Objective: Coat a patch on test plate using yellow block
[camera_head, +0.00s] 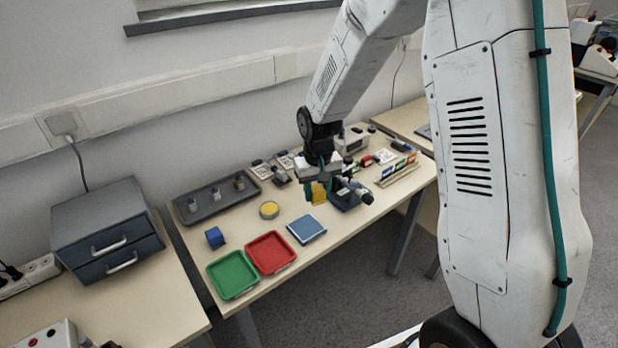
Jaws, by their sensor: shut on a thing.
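The yellow block (319,196) is held in my gripper (318,187), which is shut on it above the table, right of the middle. The fingers partly hide the block. A flat blue square plate with a pale rim (306,229) lies near the table's front edge, below and a little left of the gripper; it may be the test plate, but I cannot tell for sure. The block and this plate are apart. A round dish with a yellow top (269,209) stands to the left of the gripper.
A green tray (233,274) and a red tray (270,252) lie at the front left, with a blue block (214,237) behind. A dark tray (215,197) holds small metal pieces. A dark device (350,194) stands close right of the gripper.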

